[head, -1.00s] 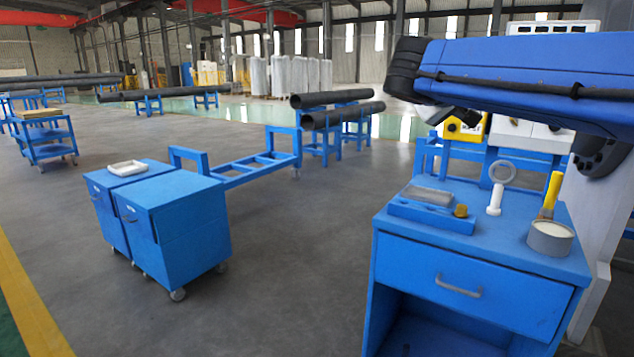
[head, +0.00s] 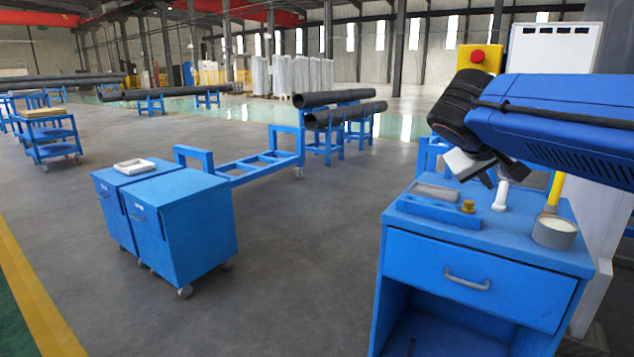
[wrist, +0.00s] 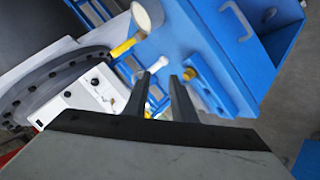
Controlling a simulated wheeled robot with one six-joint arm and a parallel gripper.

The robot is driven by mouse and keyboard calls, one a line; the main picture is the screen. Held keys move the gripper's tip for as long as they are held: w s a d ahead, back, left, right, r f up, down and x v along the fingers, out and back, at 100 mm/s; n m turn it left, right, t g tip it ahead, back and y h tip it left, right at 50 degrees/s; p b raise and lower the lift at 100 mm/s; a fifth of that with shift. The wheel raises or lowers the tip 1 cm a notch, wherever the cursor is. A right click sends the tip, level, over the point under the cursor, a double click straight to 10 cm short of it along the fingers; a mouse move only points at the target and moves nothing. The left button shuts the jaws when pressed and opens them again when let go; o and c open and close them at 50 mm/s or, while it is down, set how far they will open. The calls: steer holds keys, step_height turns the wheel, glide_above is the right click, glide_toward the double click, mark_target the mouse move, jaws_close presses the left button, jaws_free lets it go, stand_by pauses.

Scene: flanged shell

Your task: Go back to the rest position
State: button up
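My gripper (head: 498,178) hangs from the blue arm above the back of the blue cabinet (head: 480,283). In the wrist view its two dark fingers (wrist: 159,88) stand apart with nothing held between them. A white ring-topped stand (head: 501,196) stands upright on the cabinet, and its ring is hidden behind my gripper in the head view. The stand shows beyond the fingertips in the wrist view (wrist: 158,65); the fingers look clear of it, though the depth is hard to judge.
On the cabinet are a blue tray (head: 438,208) with a grey block, a small brass piece (head: 468,206), and a round tin (head: 554,232) with a yellow-handled tool (head: 556,188). Blue drawer carts (head: 185,225) stand left; the floor between is clear.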

steer(key=s+a+f+g+y, duration=0.1)
steer(key=s+a+f+y, duration=0.2)
steer(key=s+f, duration=0.8)
steer(key=s+a+f+g+y, duration=0.1)
steer(key=s+a+f+y, duration=0.3)
steer(key=s+f, duration=0.6)
step_height(320, 180, down, 6)
steer(key=shift+s+a+f+y, duration=0.2)
steer(key=shift+s+y, duration=0.15)
steer(key=shift+y, duration=0.35)
